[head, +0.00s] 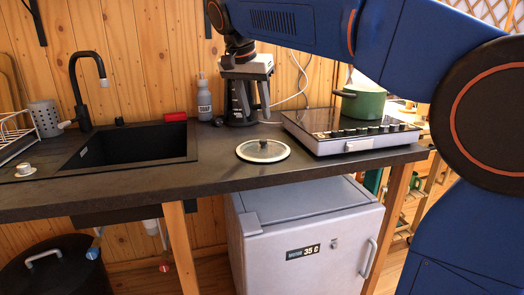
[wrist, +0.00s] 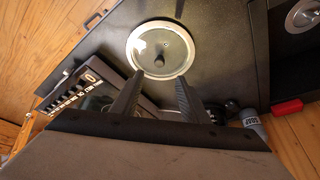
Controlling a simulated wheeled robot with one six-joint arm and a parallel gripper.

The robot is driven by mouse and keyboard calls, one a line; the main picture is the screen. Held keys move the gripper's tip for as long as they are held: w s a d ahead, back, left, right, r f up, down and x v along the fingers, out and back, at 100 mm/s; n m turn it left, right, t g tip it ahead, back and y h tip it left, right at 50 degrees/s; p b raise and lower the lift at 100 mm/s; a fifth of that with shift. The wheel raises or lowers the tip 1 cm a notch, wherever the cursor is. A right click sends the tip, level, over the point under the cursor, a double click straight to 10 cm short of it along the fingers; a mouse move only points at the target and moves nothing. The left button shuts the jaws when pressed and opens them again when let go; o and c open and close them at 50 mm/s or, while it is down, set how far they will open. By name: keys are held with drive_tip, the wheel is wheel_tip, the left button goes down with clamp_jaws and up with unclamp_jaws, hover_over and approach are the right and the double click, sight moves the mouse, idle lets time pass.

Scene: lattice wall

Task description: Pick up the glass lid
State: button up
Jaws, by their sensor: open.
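The glass lid (head: 263,150) lies flat on the dark counter (head: 215,172), between the sink and the cooktop. It is round, with a pale rim and a small dark knob in the middle. In the wrist view the lid (wrist: 160,48) lies beyond my fingertips, with its knob facing the camera. My gripper (head: 252,118) is open and empty, pointing down behind the lid and apart from it. In the wrist view both fingers of my gripper (wrist: 158,82) are spread, and nothing is between them.
A cooktop (head: 340,125) with a green pot (head: 362,104) stands right of the lid. A grey soap bottle (head: 204,100) and a red sponge (head: 175,116) are at the back. The black sink (head: 130,145) and tap (head: 85,90) are left. Counter around the lid is clear.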

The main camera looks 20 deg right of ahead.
sight(263, 140)
drive_tip(key=x, duration=1)
drive_tip(key=shift+d+f, duration=0.15)
drive_tip(key=shift+f, duration=0.05)
clamp_jaws()
